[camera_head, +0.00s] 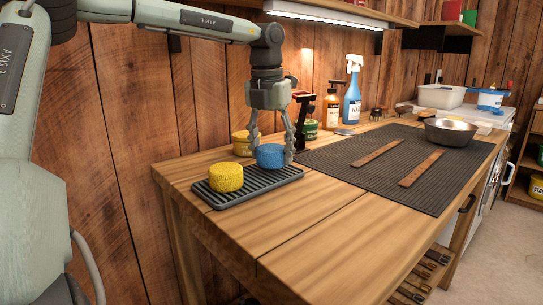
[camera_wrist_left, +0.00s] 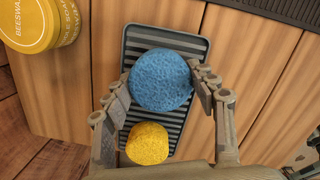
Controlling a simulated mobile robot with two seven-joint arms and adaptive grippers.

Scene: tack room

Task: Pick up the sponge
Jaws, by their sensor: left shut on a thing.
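A blue round sponge (camera_head: 270,155) is at the right part of a dark ribbed tray (camera_head: 240,195) on the wooden bench. My left gripper (camera_head: 271,150) comes down from above and is shut on the blue sponge, with one finger on each side. The left wrist view shows the blue sponge (camera_wrist_left: 161,80) between the fingertips, over the tray (camera_wrist_left: 197,46). I cannot tell whether it touches the tray. A yellow round sponge (camera_head: 226,177) sits on the left part of the tray; it also shows in the left wrist view (camera_wrist_left: 147,144). My right gripper is not in view.
A yellow beeswax tin (camera_head: 242,143) stands behind the tray by the wall. A blue spray bottle (camera_head: 352,95) and an amber bottle (camera_head: 331,108) stand further right. A dark mat (camera_head: 340,172) bears two leather straps and a metal bowl (camera_head: 450,132). The bench front is clear.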

